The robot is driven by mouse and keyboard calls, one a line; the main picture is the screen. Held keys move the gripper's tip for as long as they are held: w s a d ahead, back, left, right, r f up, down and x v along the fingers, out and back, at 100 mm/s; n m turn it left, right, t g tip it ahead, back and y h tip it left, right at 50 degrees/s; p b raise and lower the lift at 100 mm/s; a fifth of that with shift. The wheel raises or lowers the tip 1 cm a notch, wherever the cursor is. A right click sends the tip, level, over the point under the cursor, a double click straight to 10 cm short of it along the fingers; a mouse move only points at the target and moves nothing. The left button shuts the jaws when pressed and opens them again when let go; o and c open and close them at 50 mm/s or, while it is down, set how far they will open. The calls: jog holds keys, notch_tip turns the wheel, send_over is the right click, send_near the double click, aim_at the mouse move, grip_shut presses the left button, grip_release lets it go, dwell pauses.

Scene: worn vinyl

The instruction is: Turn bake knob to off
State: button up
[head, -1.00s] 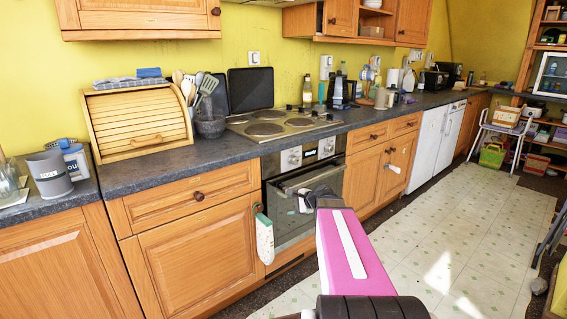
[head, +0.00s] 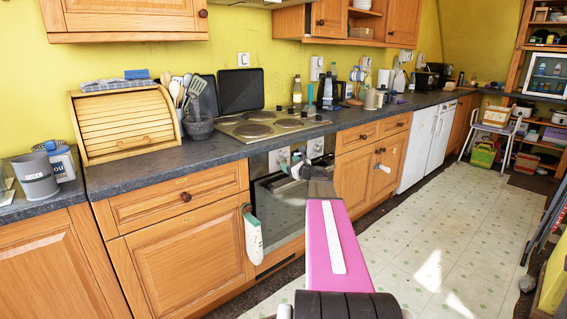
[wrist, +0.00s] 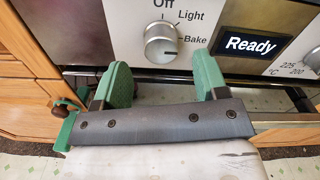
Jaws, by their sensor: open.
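The bake knob (wrist: 161,43) is a round silver knob on the oven's control panel, with Off above it, Light at upper right and Bake at right. A dark mark on its face lies towards the Bake side. The left oven knob (head: 279,160) also shows in the head view, beside my gripper (head: 297,166). In the wrist view my gripper (wrist: 161,76) is open, with its two green fingers apart below and to either side of the knob. Nothing is between the fingers, and I see no contact with the knob.
A black display (wrist: 252,43) reading "Ready" sits right of the knob, with a temperature dial (wrist: 313,58) beyond it. The oven door (head: 280,208) and its handle lie below the panel. An oven mitt (head: 252,232) hangs at the left.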

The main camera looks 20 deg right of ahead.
aim_at(284, 161)
jog(key=shift+x, duration=2.2)
jog(key=c, duration=0.9)
